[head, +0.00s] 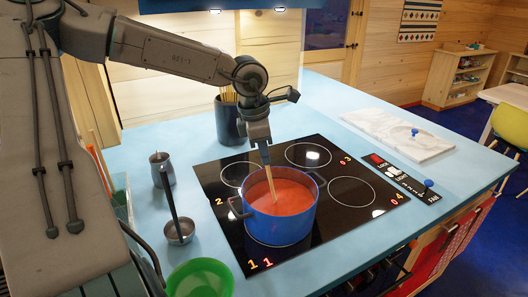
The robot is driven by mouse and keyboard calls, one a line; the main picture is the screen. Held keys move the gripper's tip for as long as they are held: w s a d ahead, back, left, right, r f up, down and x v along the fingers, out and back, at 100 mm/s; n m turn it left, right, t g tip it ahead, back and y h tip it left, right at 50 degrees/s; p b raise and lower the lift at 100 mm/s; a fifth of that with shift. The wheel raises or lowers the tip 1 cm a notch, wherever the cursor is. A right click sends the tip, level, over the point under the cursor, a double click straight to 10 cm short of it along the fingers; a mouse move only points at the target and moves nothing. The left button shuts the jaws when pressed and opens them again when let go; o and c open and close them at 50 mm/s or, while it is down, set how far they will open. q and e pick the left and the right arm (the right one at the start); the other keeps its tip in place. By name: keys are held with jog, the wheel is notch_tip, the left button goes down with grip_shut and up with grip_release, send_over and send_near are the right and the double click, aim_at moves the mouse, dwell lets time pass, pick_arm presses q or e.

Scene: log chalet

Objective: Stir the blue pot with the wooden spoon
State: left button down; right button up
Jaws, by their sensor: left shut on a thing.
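The blue pot (281,228) stands on the front part of the black cooktop and holds an orange-red liquid. The wooden spoon (268,177) slants down into the pot, and its lower end is hidden in the liquid. My left gripper (263,146) is above the pot, shut on the upper end of the wooden spoon. My right gripper is not in view.
The black cooktop (349,226) lies in a light blue counter. A dark utensil holder (229,123) stands behind it. A ladle (178,232), a metal jug (161,168) and a green bowl (201,279) are at the left. A marble board (393,134) lies at the right.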

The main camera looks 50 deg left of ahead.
pick_arm(q)
jog(key=v, duration=0.1)
jog(key=p+v, duration=0.2)
jog(key=shift+w+d+r, duration=0.15)
jog(key=shift+w+r, duration=0.1)
jog(key=shift+r, duration=0.2)
jog(key=p+v, duration=0.1)
jog(key=v, duration=0.1)
jog(key=p+v, duration=0.1)
jog(key=v, duration=0.1)
jog(key=w+p+v, duration=0.1)
jog(key=p+v, duration=0.1)
jog(key=shift+w+d+r, duration=0.1)
jog(key=shift+d+r, duration=0.1)
jog(key=shift+r, duration=0.2)
jog(key=shift+w+p+v, duration=0.2)
jog(key=shift+p+v, duration=0.55)
jog(key=shift+v, duration=0.3)
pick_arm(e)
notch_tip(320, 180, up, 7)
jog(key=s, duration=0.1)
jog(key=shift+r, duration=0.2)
pick_arm(q)
jog(key=shift+d, duration=0.1)
jog(key=shift+r, duration=0.1)
